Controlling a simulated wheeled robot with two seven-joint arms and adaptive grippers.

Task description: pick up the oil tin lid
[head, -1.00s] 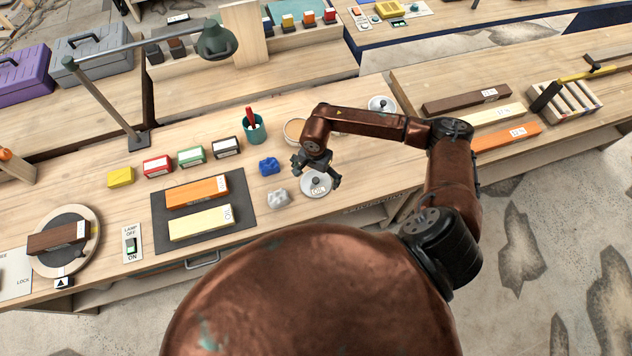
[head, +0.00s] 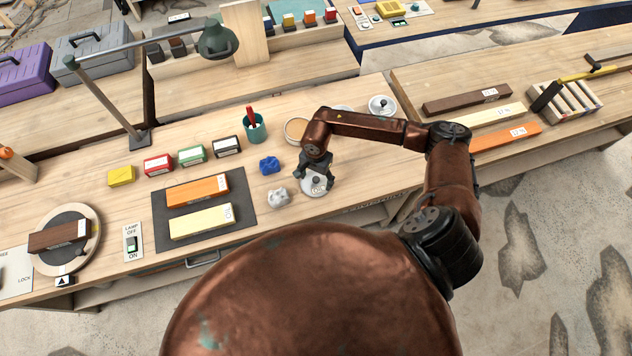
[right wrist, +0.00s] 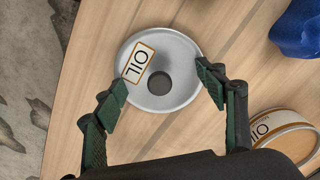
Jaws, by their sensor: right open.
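The oil tin lid (head: 316,190) is a round silvery disc lying on the bench near its front edge. In the right wrist view the lid (right wrist: 180,52) shows an OIL label and a dark round knob at its middle. My right gripper (head: 314,179) is over the lid, pointing down. In the right wrist view its open fingers (right wrist: 165,88) are on either side of the lid's lower half, with nothing between them but the knob area; contact cannot be told. The round oil tin (right wrist: 285,135), labelled OIL, stands close by; it also shows behind my gripper (head: 294,130). My left gripper is not in view.
A grey lump (head: 279,198) and a blue lump (head: 269,165) lie left of the lid. A dark mat (head: 204,210) with two bars is further left. A green cup (head: 256,130) stands behind.

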